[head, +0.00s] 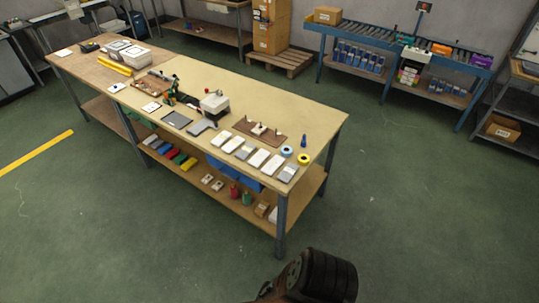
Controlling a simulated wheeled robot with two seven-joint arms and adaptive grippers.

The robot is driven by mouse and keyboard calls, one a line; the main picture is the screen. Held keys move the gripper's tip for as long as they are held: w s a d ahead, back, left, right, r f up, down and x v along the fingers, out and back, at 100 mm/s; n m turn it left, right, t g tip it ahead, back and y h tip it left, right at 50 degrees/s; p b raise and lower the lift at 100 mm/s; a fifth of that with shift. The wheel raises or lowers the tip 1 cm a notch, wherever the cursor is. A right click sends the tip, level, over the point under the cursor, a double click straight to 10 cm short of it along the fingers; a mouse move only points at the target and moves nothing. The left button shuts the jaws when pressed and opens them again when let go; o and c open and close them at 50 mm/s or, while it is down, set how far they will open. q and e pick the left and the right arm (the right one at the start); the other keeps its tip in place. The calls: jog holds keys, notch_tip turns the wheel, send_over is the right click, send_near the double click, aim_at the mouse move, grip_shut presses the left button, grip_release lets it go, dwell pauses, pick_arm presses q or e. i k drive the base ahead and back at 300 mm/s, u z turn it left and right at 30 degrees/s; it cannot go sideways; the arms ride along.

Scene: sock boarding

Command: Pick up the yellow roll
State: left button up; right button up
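A small yellow roll (304,158), ring-shaped like tape, lies at the right end of the long workbench top (285,105), near its front edge. A second small ring-shaped roll (286,151) lies just left of it; its colours are too small to tell surely. Neither of my grippers shows in the head view. A dark rounded part at the bottom edge seems to be part of my own arm, well apart from the bench and the rolls.
A small blue upright item (304,141) stands just behind the rolls. Several white and grey flat pieces (257,158) lie left of them, with a brown pegged board (259,131) behind. Long yellow tubes (114,66) lie at the bench's far left. Green floor before the bench is clear.

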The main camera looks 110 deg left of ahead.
aim_at(303, 160)
jog(key=u, duration=3.35)
